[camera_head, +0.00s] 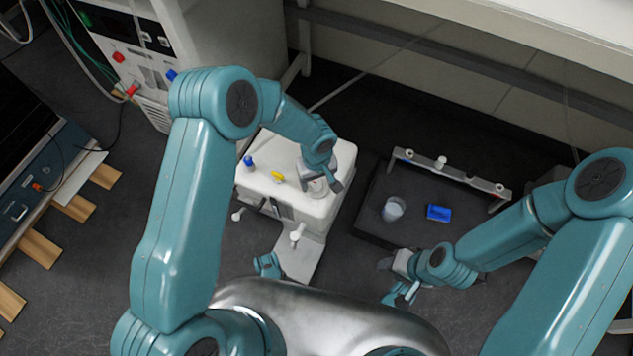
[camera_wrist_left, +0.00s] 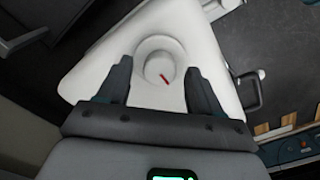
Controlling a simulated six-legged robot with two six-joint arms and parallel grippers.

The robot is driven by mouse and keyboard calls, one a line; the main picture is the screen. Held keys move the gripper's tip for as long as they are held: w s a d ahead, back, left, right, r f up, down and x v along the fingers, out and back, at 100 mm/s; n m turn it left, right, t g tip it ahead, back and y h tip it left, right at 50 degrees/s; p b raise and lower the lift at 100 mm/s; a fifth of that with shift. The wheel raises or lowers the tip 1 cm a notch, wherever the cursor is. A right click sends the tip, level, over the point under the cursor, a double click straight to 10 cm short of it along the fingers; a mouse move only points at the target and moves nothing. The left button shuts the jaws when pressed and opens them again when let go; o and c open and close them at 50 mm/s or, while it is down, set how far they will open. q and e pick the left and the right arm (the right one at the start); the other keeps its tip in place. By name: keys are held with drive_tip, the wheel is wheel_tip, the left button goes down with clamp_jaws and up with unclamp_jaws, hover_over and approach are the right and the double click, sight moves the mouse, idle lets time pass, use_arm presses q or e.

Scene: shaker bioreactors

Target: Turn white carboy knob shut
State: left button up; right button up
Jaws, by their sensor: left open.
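The white carboy (camera_head: 262,187) is a boxy white body with a blue cap and a yellow part on top, left of centre in the head view. In the left wrist view its white top (camera_wrist_left: 185,25) fills the middle. The round white knob (camera_wrist_left: 157,67) has a red mark on its face, slanted in the picture. My left gripper (camera_head: 319,188) is above the right end of the carboy top. Its fingers stand open on either side of the knob, with gaps showing. My right gripper (camera_head: 388,264) is low, near the dark tray; its fingers are too small to judge.
A dark tray (camera_head: 372,222) at the right holds a clear cup (camera_head: 393,209) and a blue block (camera_head: 438,212), with a grey rail (camera_head: 460,174) behind. White taps (camera_head: 297,236) stick out of the carboy's front. A control unit (camera_head: 135,60) stands at the back left.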

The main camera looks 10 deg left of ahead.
use_arm(q)
drive_tip(key=shift+f, duration=0.3)
drive_tip(key=c, duration=1.1)
drive_tip(key=shift+o, duration=0.2)
